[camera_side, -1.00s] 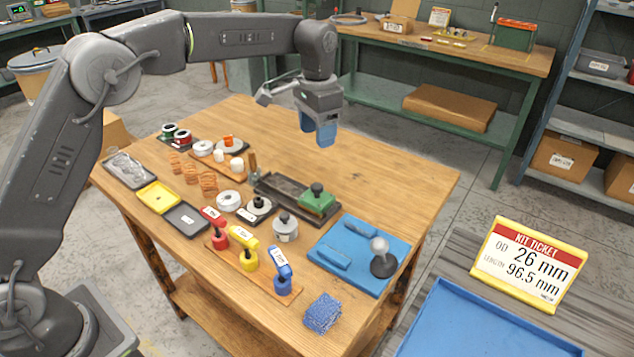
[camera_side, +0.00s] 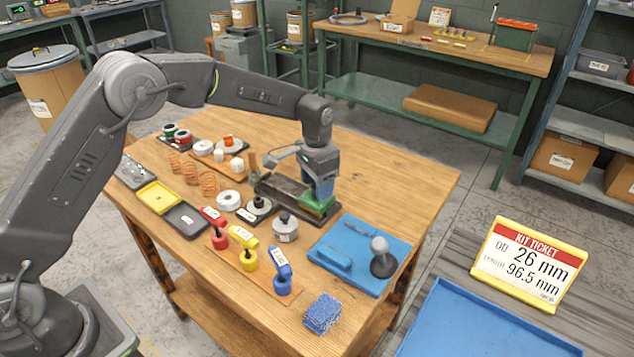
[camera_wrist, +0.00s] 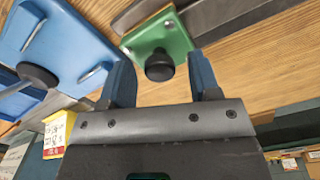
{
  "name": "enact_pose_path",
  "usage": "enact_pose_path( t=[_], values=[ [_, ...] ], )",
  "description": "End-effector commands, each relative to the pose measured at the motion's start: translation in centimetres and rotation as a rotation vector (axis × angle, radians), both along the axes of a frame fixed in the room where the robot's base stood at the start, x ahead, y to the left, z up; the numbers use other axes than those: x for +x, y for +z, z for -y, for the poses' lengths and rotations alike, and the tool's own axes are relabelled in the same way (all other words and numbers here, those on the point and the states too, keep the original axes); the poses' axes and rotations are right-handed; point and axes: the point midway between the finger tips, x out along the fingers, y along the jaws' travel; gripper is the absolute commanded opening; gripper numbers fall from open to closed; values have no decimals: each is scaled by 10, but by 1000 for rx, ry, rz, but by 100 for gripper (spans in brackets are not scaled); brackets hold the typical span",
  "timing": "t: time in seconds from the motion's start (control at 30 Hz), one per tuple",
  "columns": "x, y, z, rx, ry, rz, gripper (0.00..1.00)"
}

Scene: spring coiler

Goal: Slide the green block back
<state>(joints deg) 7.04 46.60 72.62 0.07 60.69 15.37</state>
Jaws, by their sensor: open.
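The green block (camera_side: 316,207) sits at the right end of a dark rail (camera_side: 277,187) on the wooden table. In the wrist view the green block (camera_wrist: 158,40) has a black knob (camera_wrist: 160,66) standing on it. My gripper (camera_side: 320,187) is lowered over the block and hides the knob in the side view. In the wrist view the two blue fingers of my gripper (camera_wrist: 163,75) are spread, one on each side of the knob, with gaps between them and it.
A blue tray (camera_side: 342,277) with a grey-topped knob tool (camera_side: 380,257) lies just right of the block. A grey knobbed weight (camera_side: 285,228), a white ring (camera_side: 229,201) and colored toggle clamps (camera_side: 248,252) stand in front. The table behind the rail is clear.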

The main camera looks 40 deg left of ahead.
Motion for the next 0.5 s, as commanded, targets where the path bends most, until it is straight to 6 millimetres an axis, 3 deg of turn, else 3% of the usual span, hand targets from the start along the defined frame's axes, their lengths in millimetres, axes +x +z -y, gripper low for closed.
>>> enact_pose_path(
  t=[0.2, 0.5],
  values=[
    [0, 0, 0, 0, 0, 0, 56],
    [0, 0, 0, 0, 0, 0, 27]
  ],
)
